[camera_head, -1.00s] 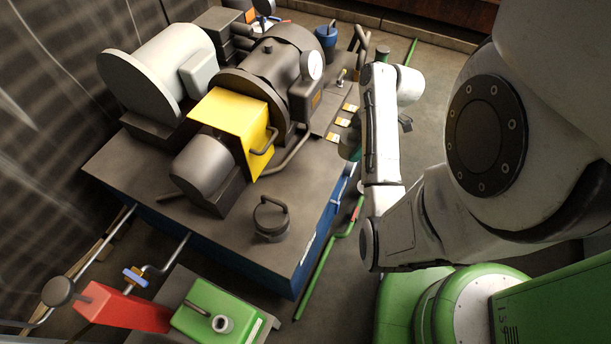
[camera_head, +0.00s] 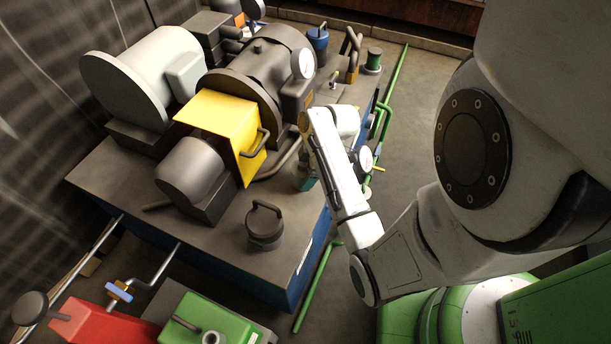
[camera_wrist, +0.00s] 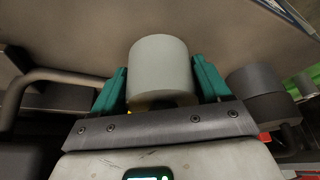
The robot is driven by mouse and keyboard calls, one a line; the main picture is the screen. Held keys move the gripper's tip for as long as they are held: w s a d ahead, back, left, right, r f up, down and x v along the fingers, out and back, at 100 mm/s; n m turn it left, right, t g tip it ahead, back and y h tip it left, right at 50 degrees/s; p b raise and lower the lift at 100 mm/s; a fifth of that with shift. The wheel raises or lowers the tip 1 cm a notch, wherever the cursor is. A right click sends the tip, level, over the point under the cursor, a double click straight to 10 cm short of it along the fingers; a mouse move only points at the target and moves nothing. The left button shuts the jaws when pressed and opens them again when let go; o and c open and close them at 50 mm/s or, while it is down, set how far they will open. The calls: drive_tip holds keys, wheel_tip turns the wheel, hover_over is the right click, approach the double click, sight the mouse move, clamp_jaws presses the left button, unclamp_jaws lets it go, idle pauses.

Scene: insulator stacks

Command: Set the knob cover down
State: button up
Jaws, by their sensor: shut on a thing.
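The knob cover (camera_wrist: 160,62) is a pale grey-green, smooth cylinder in the wrist view. It sits between the teal fingers of my gripper (camera_wrist: 159,85), which is shut on it. A flat brown-grey surface fills the view behind the cover; I cannot tell whether the cover touches it. In the head view my gripper (camera_head: 305,180) shows only as a bit of teal beside my forearm, over the right side of the machine's top plate (camera_head: 225,245). The cover cannot be made out there.
A yellow guard (camera_head: 215,115) with a dark handle stands left of my arm. A dark cap with a handle (camera_head: 265,225) stands on the near plate. A gauge (camera_head: 303,64) and blue pot (camera_head: 318,40) are farther back. Bent pipe (camera_wrist: 50,76) and dark cylinders (camera_wrist: 262,95) flank my gripper.

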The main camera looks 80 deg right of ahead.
drive_tip(key=shift+f, duration=0.75)
drive_tip(key=o, duration=1.1)
drive_tip(key=shift+f, duration=0.1)
drive_tip(key=shift+c, duration=0.2)
drive_tip(key=p+v, duration=0.2)
drive_tip(key=v, duration=1)
